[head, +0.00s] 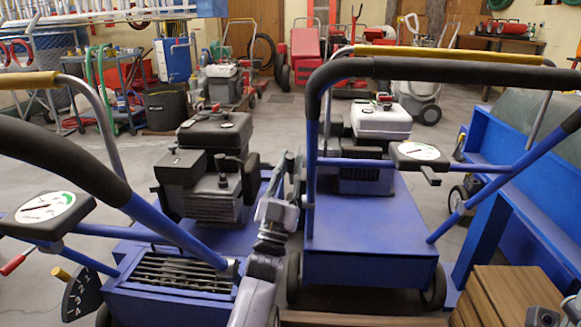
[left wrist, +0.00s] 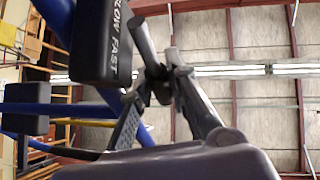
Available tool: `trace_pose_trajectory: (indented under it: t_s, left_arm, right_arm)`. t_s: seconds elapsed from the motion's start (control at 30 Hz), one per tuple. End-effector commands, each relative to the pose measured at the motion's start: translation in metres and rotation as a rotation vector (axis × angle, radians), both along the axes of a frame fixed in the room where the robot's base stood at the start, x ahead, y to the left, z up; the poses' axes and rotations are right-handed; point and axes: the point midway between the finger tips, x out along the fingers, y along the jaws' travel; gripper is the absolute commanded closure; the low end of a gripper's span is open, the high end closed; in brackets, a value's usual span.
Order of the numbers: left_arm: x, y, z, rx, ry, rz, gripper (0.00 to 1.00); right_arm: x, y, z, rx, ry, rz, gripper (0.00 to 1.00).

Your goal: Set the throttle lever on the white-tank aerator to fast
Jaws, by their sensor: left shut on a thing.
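The white-tank aerator (head: 365,235) stands right of centre, with a white tank (head: 381,119) on its engine and a blue handle frame. My left gripper (head: 291,165) is raised beside the left post of that handle. In the left wrist view, my left gripper (left wrist: 160,88) is shut around a grey rod-like throttle lever (left wrist: 143,45). The lever is beside a black throttle box (left wrist: 101,42) marked SLOW and FAST. The fingers partly cover the lever, and its exact setting is hard to tell. My right gripper is not clearly in view.
A black-tank aerator (head: 215,165) stands close on the left, its handle (head: 75,155) reaching toward me. A round gauge (head: 418,153) is on the white-tank machine's handle. A brown wooden box (head: 515,295) is at lower right. Open floor lies behind the machines.

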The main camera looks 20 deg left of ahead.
Motion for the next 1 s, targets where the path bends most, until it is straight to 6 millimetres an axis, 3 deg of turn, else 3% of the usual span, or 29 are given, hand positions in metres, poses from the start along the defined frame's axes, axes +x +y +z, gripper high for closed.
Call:
trace_pose_trajectory:
  t_s: [0.1, 0.13, 0.43, 1.0]
  left_arm:
    - [0.0002, -0.0001, -0.0004, 0.002, 0.002, 0.001, 1.00]
    - [0.0002, -0.0001, -0.0004, 0.002, 0.002, 0.001, 0.83]
    - [0.0001, 0.0000, -0.0001, 0.001, 0.001, 0.001, 0.64]
    - [0.0009, -0.0005, 0.0034, -0.005, 0.020, -0.001, 0.64]
  right_arm:
    - [-0.0001, 0.0000, 0.0000, 0.000, 0.000, 0.000, 0.60]
    - [-0.0001, 0.0001, 0.0000, 0.000, 0.000, 0.000, 0.60]
    - [-0.0001, 0.0001, -0.0001, 0.000, 0.000, 0.000, 0.60]
    - [0.0002, -0.0002, 0.0072, 0.001, 0.001, 0.000, 0.60]
